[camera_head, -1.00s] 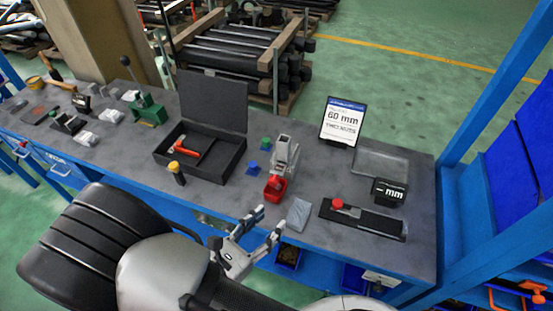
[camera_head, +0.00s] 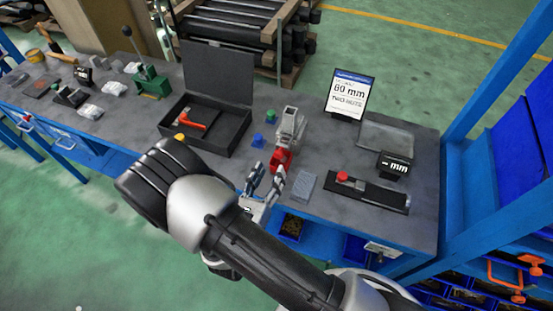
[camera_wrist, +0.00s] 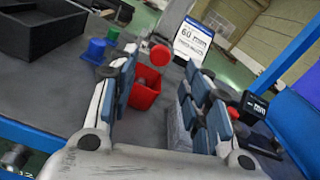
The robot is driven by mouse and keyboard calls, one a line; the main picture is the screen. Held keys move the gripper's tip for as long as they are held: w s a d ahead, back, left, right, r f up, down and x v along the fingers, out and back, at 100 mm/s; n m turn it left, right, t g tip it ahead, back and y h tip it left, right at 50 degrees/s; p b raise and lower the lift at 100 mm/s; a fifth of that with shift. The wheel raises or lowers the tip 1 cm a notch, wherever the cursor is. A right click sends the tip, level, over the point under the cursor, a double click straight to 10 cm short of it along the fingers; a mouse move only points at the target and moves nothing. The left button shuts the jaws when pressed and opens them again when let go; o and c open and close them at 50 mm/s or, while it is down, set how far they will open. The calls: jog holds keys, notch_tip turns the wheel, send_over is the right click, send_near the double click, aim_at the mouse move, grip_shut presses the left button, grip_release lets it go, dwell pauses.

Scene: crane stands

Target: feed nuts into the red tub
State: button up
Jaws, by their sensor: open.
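The red tub (camera_head: 281,158) stands on the grey bench, at the foot of an upright grey metal stand (camera_head: 290,124). In the wrist view the tub (camera_wrist: 146,90) shows between my fingers, with a round red knob (camera_wrist: 160,54) above it. My gripper (camera_head: 267,174) is open and empty at the bench's front edge, just in front of the tub; in the wrist view my gripper (camera_wrist: 160,64) points toward the tub and knob. I cannot tell if a finger touches the tub. No loose nuts can be made out, and the tub's contents are unclear.
A sign (camera_head: 349,95) reads 60 mm, two nuts. A grey pad (camera_head: 304,185) lies right of the tub, then a black fixture (camera_head: 372,191) with a red knob and a display (camera_head: 395,164). Blue and green pieces (camera_head: 257,140) stand left. An open black case (camera_head: 231,133) is further left.

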aim_at(278, 157)
jog(key=x, duration=0.6)
jog(key=shift+w, duration=0.1)
grip_shut()
dwell(0.4)
